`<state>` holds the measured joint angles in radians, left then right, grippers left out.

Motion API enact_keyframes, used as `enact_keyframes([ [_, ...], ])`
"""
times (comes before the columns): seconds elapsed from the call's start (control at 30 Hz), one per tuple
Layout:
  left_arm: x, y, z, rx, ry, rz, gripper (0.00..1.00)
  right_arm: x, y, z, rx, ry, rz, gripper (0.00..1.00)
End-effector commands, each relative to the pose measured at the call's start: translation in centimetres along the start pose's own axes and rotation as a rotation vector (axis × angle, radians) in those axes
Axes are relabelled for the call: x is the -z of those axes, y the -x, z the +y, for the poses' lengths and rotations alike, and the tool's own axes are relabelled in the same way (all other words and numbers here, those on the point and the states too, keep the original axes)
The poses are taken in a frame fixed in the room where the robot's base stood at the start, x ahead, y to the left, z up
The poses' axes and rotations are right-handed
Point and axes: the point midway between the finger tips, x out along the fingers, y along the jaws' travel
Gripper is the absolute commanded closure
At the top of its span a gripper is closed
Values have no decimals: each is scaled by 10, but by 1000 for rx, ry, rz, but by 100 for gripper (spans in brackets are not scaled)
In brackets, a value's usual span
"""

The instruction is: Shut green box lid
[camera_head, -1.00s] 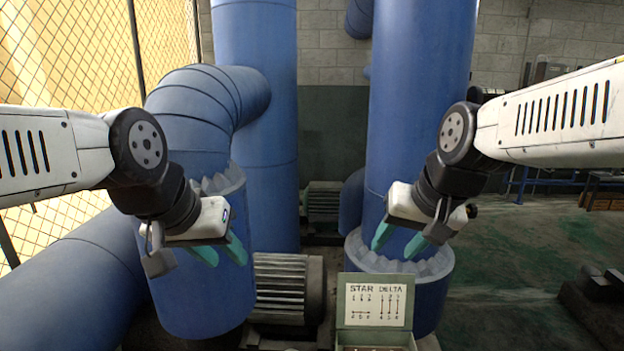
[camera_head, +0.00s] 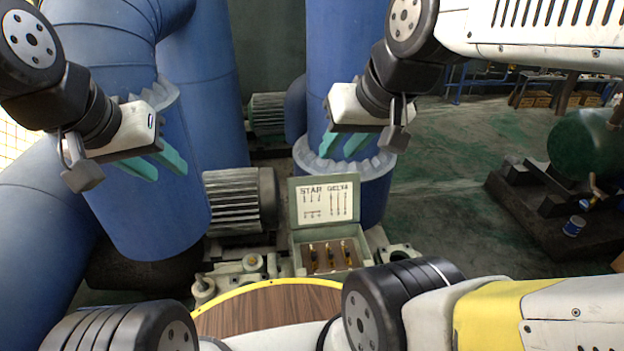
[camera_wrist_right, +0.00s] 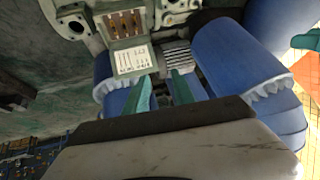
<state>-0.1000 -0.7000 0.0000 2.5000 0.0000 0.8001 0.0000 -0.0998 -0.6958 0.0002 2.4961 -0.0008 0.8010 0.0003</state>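The green box (camera_head: 330,259) stands in the lower middle of the head view, with brass terminals inside it. Its lid (camera_head: 324,203) is raised, and its inner face carries a white "STAR DELTA" label. The box (camera_wrist_right: 124,22) and its lid (camera_wrist_right: 132,62) also show at the top of the right wrist view. My right gripper (camera_head: 341,147) is open and empty, above and behind the lid in the picture, apart from it. It also shows in the wrist view (camera_wrist_right: 160,92). My left gripper (camera_head: 162,165) is open and empty, well left of the box.
Large blue pipes (camera_head: 346,60) with jagged collars stand behind the box. A grey finned motor (camera_head: 240,201) sits left of it. A round wooden table top (camera_head: 268,307) with a yellow rim is in front. Open green floor (camera_head: 440,190) lies to the right.

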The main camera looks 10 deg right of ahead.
Motion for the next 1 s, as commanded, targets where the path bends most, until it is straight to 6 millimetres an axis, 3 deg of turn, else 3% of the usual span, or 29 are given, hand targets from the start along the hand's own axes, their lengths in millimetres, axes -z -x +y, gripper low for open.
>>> enact_keyframes([
  [0.03,0,0,0,0,0,0,64,4,0,0,-2,0,-5,81],
  [0.13,0,0,0,0,0,0,64,21,-2,2,-12,-1,-22,100],
  [0.47,0,0,0,0,0,0,64,121,-37,16,-66,-1,-134,100],
  [0.77,0,0,0,0,0,0,64,200,-107,32,-107,-8,-237,100],
  [1.0,0,0,0,0,0,0,64,244,-185,49,-133,-23,-316,100],
])
